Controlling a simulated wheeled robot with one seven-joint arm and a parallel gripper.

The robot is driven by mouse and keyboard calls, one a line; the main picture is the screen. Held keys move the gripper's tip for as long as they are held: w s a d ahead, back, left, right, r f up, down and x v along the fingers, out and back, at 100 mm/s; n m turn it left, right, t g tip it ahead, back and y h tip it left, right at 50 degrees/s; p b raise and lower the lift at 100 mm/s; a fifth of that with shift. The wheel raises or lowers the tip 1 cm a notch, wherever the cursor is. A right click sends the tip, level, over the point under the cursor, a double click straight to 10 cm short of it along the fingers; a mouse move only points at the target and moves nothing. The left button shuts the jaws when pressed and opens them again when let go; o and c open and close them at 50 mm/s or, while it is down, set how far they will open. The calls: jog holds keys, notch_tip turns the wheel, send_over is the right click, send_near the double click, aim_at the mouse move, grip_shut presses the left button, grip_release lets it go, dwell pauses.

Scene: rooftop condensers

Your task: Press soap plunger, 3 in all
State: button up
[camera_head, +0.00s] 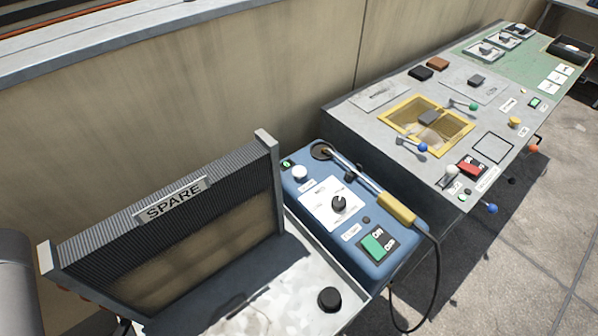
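No part in view bears a label that I can read as soap. A blue unit (318,222) stands in the middle, with a white round knob (300,173) on its far left top beside a label too small to read. A black round knob (330,299) stands up from the pale metal bench top (290,290) at the bottom. I cannot tell which of these is the soap plunger. My gripper is not in view.
The blue unit has a dial (338,204), a green ON/OFF switch (374,246) and a wand with a yellow handle (397,208). A finned panel marked SPARE (172,200) stands left. A control console (385,140) with several levers is at right. Paved floor (520,260) lies clear beyond.

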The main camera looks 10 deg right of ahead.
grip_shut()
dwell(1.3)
